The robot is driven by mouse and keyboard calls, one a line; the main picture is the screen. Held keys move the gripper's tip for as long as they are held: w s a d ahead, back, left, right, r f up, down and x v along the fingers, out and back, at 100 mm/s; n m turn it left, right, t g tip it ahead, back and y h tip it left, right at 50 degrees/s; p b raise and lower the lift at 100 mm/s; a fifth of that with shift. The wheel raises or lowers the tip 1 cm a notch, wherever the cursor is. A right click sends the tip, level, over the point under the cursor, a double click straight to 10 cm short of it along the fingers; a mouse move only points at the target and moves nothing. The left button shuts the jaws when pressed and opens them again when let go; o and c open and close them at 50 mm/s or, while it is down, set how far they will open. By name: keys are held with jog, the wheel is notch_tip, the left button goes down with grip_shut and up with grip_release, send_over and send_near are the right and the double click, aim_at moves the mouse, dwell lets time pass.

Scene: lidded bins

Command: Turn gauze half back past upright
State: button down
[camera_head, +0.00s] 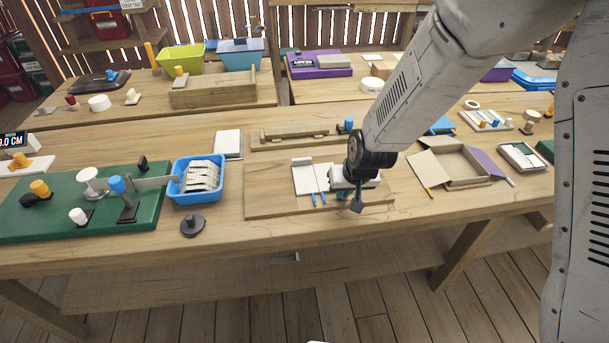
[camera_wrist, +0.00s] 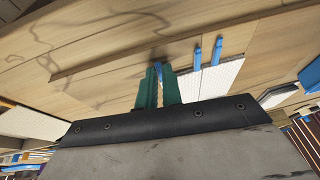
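The white gauze lies as flat panels with blue tabs (camera_head: 311,180) on a wooden board, left of my gripper (camera_head: 344,194). In the wrist view, the flat white textured part (camera_wrist: 215,78) lies right of the fingers. My gripper's two green fingers (camera_wrist: 160,86) are close together around a thin, pale gauze half (camera_wrist: 160,88) seen nearly edge-on. A blue tab shows at its far end. The held half stands roughly upright. In the head view, it is mostly hidden by my gripper.
The wooden board (camera_head: 266,203) has bare room at its left. A wooden block (camera_head: 290,137) lies behind it. An open cardboard box (camera_head: 455,172) stands to the right. A blue bin (camera_head: 183,196) with white packs and a green mat (camera_head: 45,218) are at the left.

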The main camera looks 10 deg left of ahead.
jog(key=c, duration=1.5)
grip_release()
jog(key=shift+s+d+r, duration=0.25)
jog(key=shift+s+r, duration=0.05)
jog(key=shift+s, duration=0.45)
jog(key=shift+s+d+r, duration=0.2)
jog(key=shift+s+r, duration=0.15)
jog(key=shift+s, duration=0.4)
jog(key=shift+s+d+r, duration=0.25)
jog(key=shift+s+r, duration=0.05)
jog(key=shift+s, duration=0.45)
jog(key=shift+r, duration=0.1)
jog(key=shift+s+d+r, duration=0.2)
jog(key=shift+s+r, duration=0.5)
jog(key=shift+r, duration=0.3)
jog(key=shift+s+d+r, duration=0.2)
jog(key=shift+s+r, duration=0.5)
jog(key=shift+r, duration=0.25)
